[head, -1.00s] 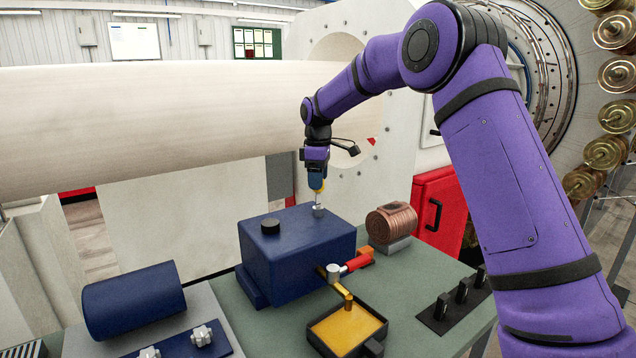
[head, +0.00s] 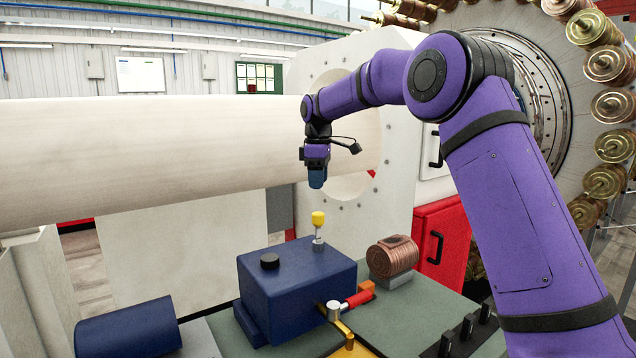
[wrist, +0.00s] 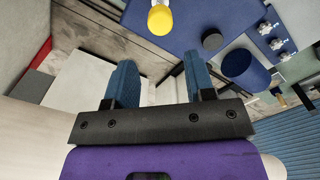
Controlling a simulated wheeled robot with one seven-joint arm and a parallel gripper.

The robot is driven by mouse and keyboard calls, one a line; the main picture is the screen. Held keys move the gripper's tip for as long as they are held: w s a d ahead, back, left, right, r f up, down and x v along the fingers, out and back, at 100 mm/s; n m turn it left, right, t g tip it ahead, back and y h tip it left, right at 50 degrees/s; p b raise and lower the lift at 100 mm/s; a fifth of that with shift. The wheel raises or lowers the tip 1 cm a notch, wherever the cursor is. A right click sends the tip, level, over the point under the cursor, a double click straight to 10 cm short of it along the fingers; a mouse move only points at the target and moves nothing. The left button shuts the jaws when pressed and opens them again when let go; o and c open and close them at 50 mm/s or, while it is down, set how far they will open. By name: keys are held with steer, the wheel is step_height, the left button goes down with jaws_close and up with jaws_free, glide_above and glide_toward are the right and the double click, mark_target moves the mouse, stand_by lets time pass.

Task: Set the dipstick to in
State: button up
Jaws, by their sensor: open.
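The dipstick has a yellow knob (head: 318,218) on a thin stem. It stands upright in a light collar on top of the dark blue tank (head: 300,285), with a short length of stem showing between knob and collar. How deep it sits inside is hidden. My gripper (head: 317,184) is above the knob, apart from it, pointing down. In the wrist view, the blue fingers of my gripper (wrist: 161,72) are spread with nothing between them. The yellow knob (wrist: 160,19) lies beyond the fingertips, near the top edge.
A black cap (head: 270,261) sits on the tank's top. A red-handled valve (head: 357,299) is at its front right, and a copper coil (head: 392,257) stands to the right. A large pale roll (head: 150,150) spans behind. The air around the knob is clear.

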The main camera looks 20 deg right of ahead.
mark_target(314, 215)
steer(key=shift+s+a+r+m, duration=0.1)
steer(key=shift+a+r+m, duration=0.2)
steer(key=shift+r+m, duration=0.15)
steer(key=c, duration=0.7)
steer(key=r+m, duration=0.1)
steer(key=m, duration=0.1)
steer(key=s+a+r+m+h, duration=0.1)
steer(key=m, duration=0.1)
steer(key=a+r+m, duration=0.1)
steer(key=r+m, duration=0.1)
steer(key=shift+s+a+r+t+h, duration=0.1)
steer(key=shift+s+a+t+h, duration=0.1)
steer(key=shift+t+h, duration=0.2)
jaws_close()
steer(key=f, duration=0.4)
steer(key=d+f+m, duration=0.1)
steer(key=f, duration=0.3)
steer(key=w+d+f+m, duration=0.1)
steer(key=f, duration=0.3)
steer(key=shift+w+d+f+h, duration=0.1)
steer(key=shift+f+h, duration=0.2)
steer(key=shift+a+x, duration=0.2)
steer(key=shift+x, duration=0.7)
steer(key=shift+a+x, duration=0.15)
steer(key=shift+x, duration=0.75)
steer(key=shift+a+x, duration=0.2)
steer(key=shift+x, duration=0.7)
steer(key=shift+s+f, duration=0.15)
steer(key=shift+s, duration=0.2)
